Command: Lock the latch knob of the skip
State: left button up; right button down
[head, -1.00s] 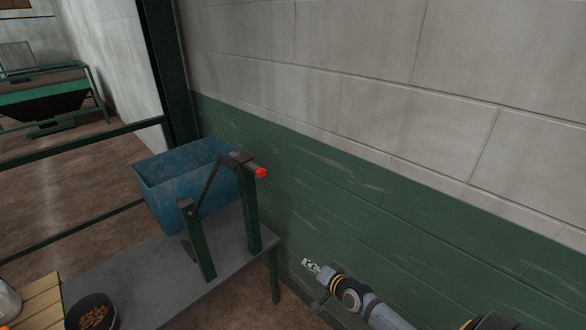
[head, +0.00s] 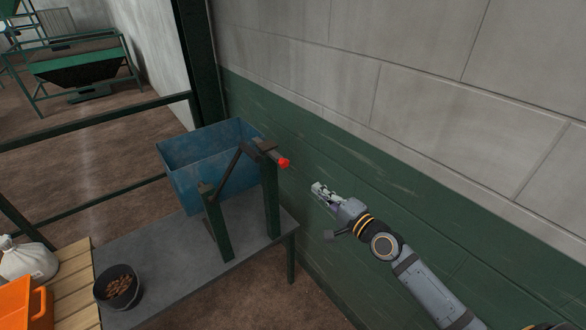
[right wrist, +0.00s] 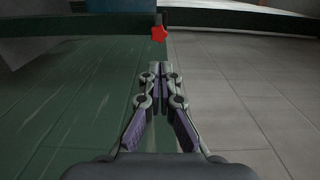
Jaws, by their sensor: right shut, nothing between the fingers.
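The skip (head: 190,178) is a blue open box on a grey table in the head view, held in a dark green post frame. Its latch knob (head: 284,162) is red and sticks out to the right from the top of the nearer right post (head: 271,200). The star-shaped red knob also shows in the right wrist view (right wrist: 158,34), straight ahead of the fingertips. My right gripper (head: 317,188) is shut and empty, to the right of and a little below the knob, with a gap between them. It also shows in the right wrist view (right wrist: 160,68). My left gripper is not in view.
The grey table (head: 165,265) carries the skip frame. A dark bucket of brown pieces (head: 119,287), an orange crate (head: 22,305) and a white sack (head: 28,262) stand at lower left. The green and grey block wall (head: 420,230) runs close along my right arm.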

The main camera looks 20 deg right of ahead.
aim_at(286, 163)
jog(key=p+x, duration=0.1)
jog(key=x, duration=1.1)
jog(key=shift+w+a+p, duration=0.2)
jog(key=shift+w+p, duration=0.1)
jog(key=shift+p, duration=0.1)
jog(key=shift+f, duration=0.1)
jog(key=shift+w+a+b, duration=0.1)
jog(key=shift+w+b, duration=0.2)
jog(key=b+x, duration=0.2)
jog(key=x, duration=0.2)
jog(key=shift+f, duration=0.1)
jog(key=shift+w, duration=0.2)
jog(key=shift+r, duration=0.25)
jog(key=shift+s+f, duration=0.1)
